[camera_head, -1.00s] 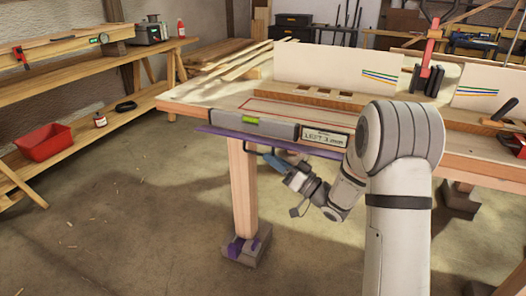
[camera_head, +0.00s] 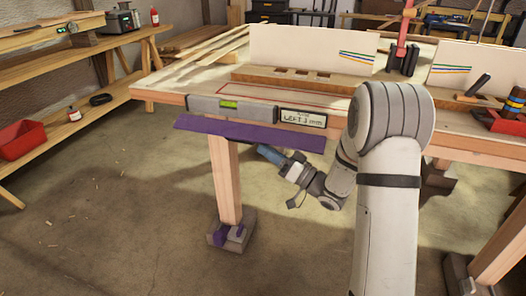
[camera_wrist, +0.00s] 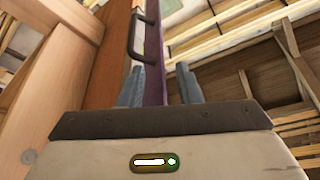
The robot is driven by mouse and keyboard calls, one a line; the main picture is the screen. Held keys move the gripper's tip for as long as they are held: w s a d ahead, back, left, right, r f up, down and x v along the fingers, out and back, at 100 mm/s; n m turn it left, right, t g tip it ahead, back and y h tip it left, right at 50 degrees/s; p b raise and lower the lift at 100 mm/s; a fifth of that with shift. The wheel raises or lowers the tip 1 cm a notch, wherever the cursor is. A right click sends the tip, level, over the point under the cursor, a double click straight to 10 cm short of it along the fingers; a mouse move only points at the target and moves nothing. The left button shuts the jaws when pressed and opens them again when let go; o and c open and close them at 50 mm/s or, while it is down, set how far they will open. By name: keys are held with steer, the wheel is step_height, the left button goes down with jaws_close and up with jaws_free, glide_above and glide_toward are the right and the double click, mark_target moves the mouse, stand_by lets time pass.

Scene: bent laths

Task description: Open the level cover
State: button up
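The level (camera_head: 255,111) is a grey bar with a green vial on the bench's front edge. Its label at the right end reads "LEFT 3 mm". A long purple flap (camera_head: 250,134) sticks out just below it, its face tilted toward the head camera. My gripper (camera_head: 270,153) is under the flap's middle, and the flap hides its fingertips. In the wrist view my gripper (camera_wrist: 160,85) has its two blue-grey fingers apart, with the purple flap (camera_wrist: 154,40) seen nearly edge-on between them. A dark bar handle (camera_wrist: 138,35) is by the left finger. Whether the fingers touch the flap is unclear.
The wooden bench leg (camera_head: 225,180) stands just left of my gripper, on a grey foot with purple parts. The bench top (camera_head: 160,90) is above. A red bin (camera_head: 22,139) sits on a low shelf at left. The floor in front is open.

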steer(key=b+v, duration=0.1)
steer(key=v, duration=0.1)
steer(key=w+v, duration=0.1)
steer(key=v, duration=0.2)
steer(key=shift+s+d+f+b, duration=0.2)
steer(key=shift+d+b, duration=0.2)
steer(key=shift+d, duration=0.05)
stand_by(0.5)
